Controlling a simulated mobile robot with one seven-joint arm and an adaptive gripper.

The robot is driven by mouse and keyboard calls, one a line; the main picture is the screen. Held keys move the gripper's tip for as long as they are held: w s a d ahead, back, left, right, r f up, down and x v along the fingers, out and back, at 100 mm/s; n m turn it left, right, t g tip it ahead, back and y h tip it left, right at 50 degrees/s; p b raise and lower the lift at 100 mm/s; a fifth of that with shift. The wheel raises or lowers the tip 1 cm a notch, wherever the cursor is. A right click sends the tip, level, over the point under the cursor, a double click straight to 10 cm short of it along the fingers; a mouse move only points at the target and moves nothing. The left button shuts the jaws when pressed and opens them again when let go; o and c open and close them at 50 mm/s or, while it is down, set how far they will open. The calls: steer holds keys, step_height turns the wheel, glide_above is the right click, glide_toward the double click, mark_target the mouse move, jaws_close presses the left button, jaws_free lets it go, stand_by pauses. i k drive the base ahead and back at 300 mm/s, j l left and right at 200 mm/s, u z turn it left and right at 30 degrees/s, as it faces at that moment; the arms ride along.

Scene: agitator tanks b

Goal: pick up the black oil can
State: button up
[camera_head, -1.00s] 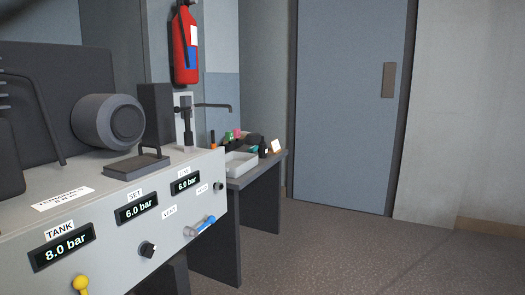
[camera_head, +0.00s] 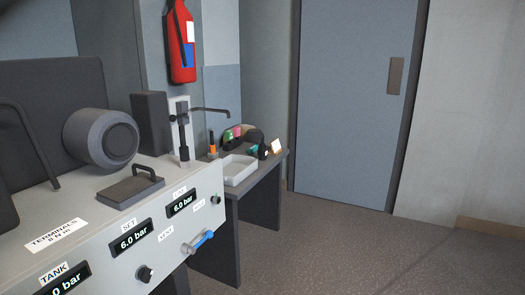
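No black oil can is plain to make out. Several small things crowd the far side table (camera_head: 262,183), including a small black item (camera_head: 263,152) near its right end and a dark rounded item (camera_head: 254,136) behind it. Either is too small to name surely. A black upright fitting with a thin spout-like arm (camera_head: 210,110) stands at the far end of the grey cabinet. My gripper does not show in this view.
The cabinet (camera_head: 105,225) with pressure displays, knobs and a blue-handled valve (camera_head: 203,239) fills the lower left. A white tray (camera_head: 238,170) sits on the side table. A red extinguisher (camera_head: 181,45) hangs above. The floor (camera_head: 340,250) before the grey door (camera_head: 345,100) is clear.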

mark_target(262, 152)
steer(key=i+l+u, duration=0.15)
steer(key=i+l, duration=0.55)
steer(key=i, duration=0.35)
steer(key=i+l+u, duration=0.1)
steer(key=i+l, duration=0.7)
steer(key=i, duration=0.25)
steer(key=i+l+u, duration=0.15)
steer(key=i+l, duration=0.7)
steer(key=i, duration=0.15)
